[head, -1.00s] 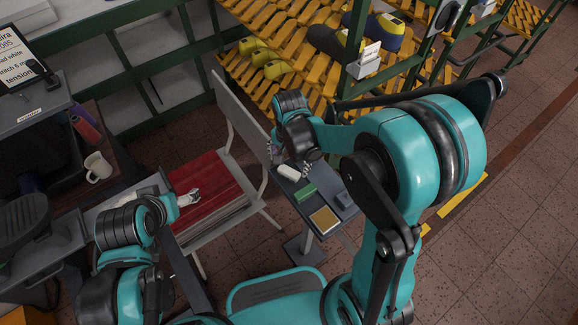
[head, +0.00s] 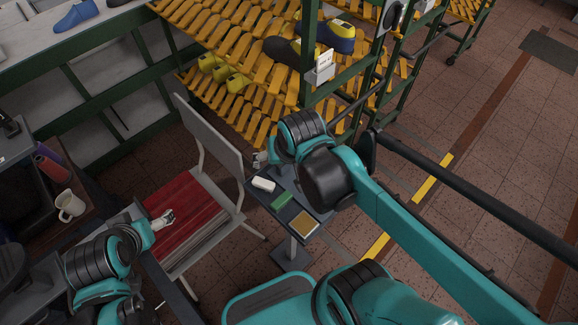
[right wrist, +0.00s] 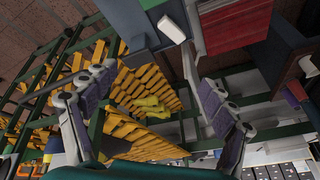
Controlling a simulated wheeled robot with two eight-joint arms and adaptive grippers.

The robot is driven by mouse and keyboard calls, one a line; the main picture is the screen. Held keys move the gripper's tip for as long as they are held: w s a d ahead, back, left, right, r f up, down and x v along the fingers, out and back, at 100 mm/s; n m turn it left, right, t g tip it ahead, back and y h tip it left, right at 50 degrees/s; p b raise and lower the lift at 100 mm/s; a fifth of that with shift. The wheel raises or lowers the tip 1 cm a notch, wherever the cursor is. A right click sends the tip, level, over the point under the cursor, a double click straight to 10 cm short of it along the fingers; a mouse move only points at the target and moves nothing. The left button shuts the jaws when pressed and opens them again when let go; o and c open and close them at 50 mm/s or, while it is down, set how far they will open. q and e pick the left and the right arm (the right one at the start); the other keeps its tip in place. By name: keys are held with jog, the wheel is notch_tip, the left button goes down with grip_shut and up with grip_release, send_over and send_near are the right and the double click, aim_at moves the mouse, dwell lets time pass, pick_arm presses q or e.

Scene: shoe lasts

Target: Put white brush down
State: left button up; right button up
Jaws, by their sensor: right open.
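The white brush (head: 263,184) lies on the small dark side table (head: 318,232), near its far left end. It also shows in the right wrist view (right wrist: 174,26), near the top, apart from my fingers. My right gripper (head: 262,158) is beyond the table's far left edge in the head view, partly hidden by its own wrist. In the right wrist view my right gripper (right wrist: 160,108) has its fingers wide apart with nothing between them. My left gripper (head: 163,219) is over the chair's red seat at the left; its fingertips are small and hold nothing that I can make out.
A green block (head: 281,201) and a tan square pad (head: 303,224) lie on the side table. A chair (head: 207,130) with a red seat stands left of it. A yellow slatted rack (head: 228,50) with shoes stands behind. A white mug (head: 70,205) is at far left.

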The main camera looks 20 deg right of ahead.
jog(key=s+n, duration=0.1)
jog(key=s+d+n+t, duration=0.1)
jog(key=s+n+t, duration=0.1)
jog(key=shift+s+d+r, duration=0.15)
jog(key=shift+s+r, duration=0.05)
jog(key=shift+r, duration=0.2)
